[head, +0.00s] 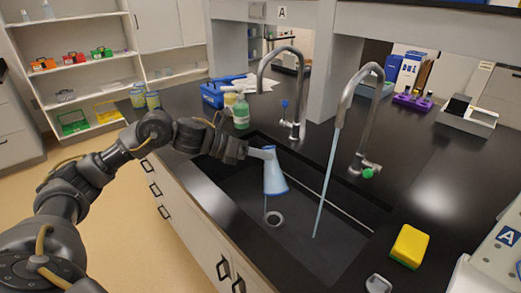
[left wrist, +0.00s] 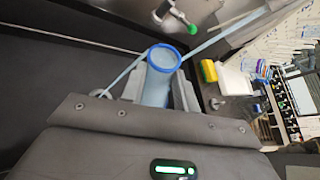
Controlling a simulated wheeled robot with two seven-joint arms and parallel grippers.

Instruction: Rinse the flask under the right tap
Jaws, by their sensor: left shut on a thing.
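The pale blue flask (head: 275,178) hangs over the left part of the sink, narrow end up and wide blue-rimmed end down, slightly tilted. My left gripper (head: 263,153) is shut on its upper, narrow part. In the left wrist view the flask (left wrist: 160,80) sits between the fingers, its blue ring facing up in the picture. The right tap (head: 366,100) has a green handle, and a water stream (head: 326,185) falls from it into the sink. The flask is left of this stream, apart from it. My right gripper is not in view.
The left tap (head: 283,90) with a blue handle stands behind the flask. A round drain (head: 275,219) lies in the dark sink (head: 220,185). A yellow-green sponge (head: 409,246) lies right of the sink. A green bottle (head: 241,113) stands behind the gripper.

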